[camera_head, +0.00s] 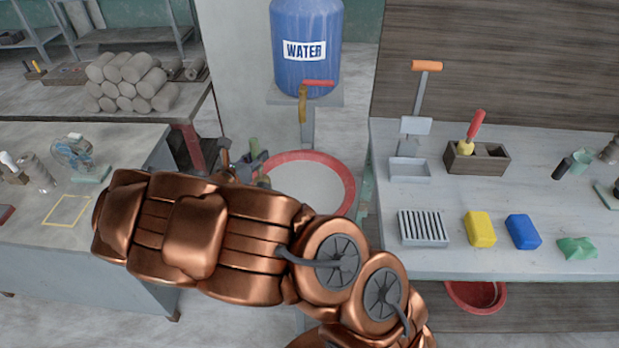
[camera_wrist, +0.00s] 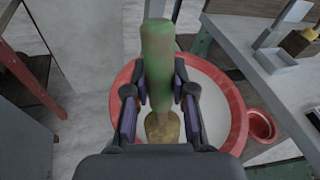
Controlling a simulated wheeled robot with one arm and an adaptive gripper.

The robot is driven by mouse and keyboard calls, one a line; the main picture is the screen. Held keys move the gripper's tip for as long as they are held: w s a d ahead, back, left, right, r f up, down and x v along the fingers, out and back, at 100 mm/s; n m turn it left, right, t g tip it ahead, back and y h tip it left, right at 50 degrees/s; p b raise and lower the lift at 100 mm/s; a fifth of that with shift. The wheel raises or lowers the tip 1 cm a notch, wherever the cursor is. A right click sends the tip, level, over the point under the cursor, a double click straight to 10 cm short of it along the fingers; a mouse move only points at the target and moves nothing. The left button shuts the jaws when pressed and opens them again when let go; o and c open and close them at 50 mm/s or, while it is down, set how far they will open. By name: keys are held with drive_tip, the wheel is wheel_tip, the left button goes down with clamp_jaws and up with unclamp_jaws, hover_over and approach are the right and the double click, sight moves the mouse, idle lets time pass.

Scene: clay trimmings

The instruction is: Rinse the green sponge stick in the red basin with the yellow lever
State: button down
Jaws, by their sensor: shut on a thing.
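The green sponge stick (camera_wrist: 157,52) has a worn green handle and a tan sponge end (camera_wrist: 163,130). My gripper (camera_wrist: 159,95) is shut on it; in the wrist view the handle points up the picture and the sponge end down. The stick overlaps the red-rimmed basin (camera_wrist: 236,105), which has a pale inside; its height above the basin is unclear. In the head view the basin (camera_head: 347,180) stands below the tap, its lower left part hidden by my arm. The tap has a red lever (camera_head: 318,83) and a yellow spout (camera_head: 302,106); no yellow lever shows.
A blue water tank (camera_head: 307,25) stands above the tap. The right table (camera_head: 385,150) holds an orange-handled lever device (camera_head: 425,66), a wooden box (camera_head: 488,165) with a red-handled stick, and yellow and blue blocks. A red bowl (camera_head: 476,295) sits below it. The left table (camera_head: 120,150) edges the gap.

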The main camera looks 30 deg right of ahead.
drive_tip(key=shift+s+a, duration=0.15)
drive_tip(key=shift+a, duration=0.15)
idle(0.5)
drive_tip(key=shift+w+d, duration=0.2)
drive_tip(key=shift+d, duration=0.2)
idle(0.4)
drive_tip(key=shift+s+a+p, duration=0.2)
drive_tip(key=shift+a+p, duration=0.2)
drive_tip(key=shift+p, duration=0.1)
drive_tip(key=shift+d, duration=0.1)
idle(0.5)
drive_tip(key=shift+w+d, duration=0.2)
drive_tip(key=shift+d, duration=0.1)
drive_tip(key=shift+a, duration=0.15)
